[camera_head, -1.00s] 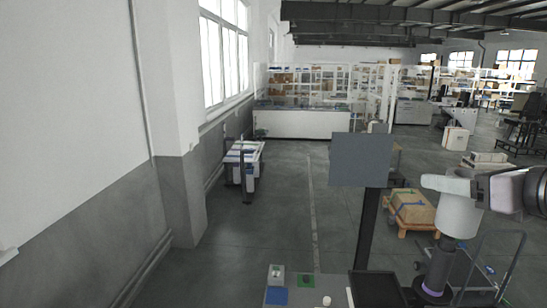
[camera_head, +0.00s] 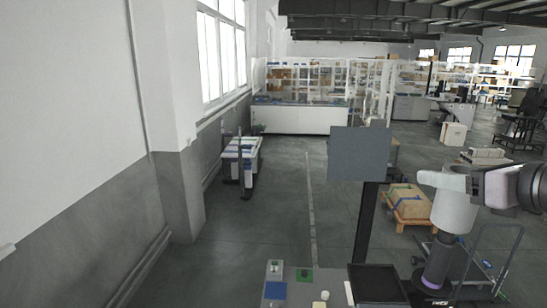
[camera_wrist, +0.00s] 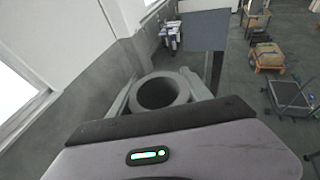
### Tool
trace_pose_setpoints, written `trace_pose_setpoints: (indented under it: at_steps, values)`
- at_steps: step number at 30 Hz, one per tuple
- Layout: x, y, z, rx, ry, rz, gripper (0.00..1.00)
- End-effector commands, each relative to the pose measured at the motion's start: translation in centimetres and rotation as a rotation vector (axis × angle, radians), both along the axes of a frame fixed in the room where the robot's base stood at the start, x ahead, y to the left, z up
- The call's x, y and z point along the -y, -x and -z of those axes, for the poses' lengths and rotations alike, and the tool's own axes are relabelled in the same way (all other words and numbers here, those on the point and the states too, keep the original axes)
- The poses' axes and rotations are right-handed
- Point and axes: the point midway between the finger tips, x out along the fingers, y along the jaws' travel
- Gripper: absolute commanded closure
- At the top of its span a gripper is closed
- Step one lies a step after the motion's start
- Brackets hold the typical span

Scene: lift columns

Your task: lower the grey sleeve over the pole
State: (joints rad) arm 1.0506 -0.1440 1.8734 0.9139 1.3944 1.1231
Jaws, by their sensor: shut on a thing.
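The grey sleeve (camera_wrist: 186,93) is a thick round ring in the middle of the wrist view, seen from above into its dark opening. My gripper (camera_wrist: 160,79) has one finger on each side of it and is shut on it.
The table bears a grey block (camera_head: 274,267), a green piece (camera_head: 304,275), a blue square (camera_head: 275,290) and a black tray (camera_head: 376,282). A dark post (camera_head: 365,225) carries a grey panel (camera_head: 359,154). A cart (camera_head: 490,260) stands right. Open floor lies left.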

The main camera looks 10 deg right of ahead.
Motion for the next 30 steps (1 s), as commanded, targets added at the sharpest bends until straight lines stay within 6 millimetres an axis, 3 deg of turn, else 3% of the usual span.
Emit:
trace_pose_setpoints:
  at_steps: [14,30]
  values:
    - [0.0,0.2,0.4,0.000,0.000,0.000,0.93]
    - [0.0,0.2,4.6,0.001,0.000,0.000,0.93]
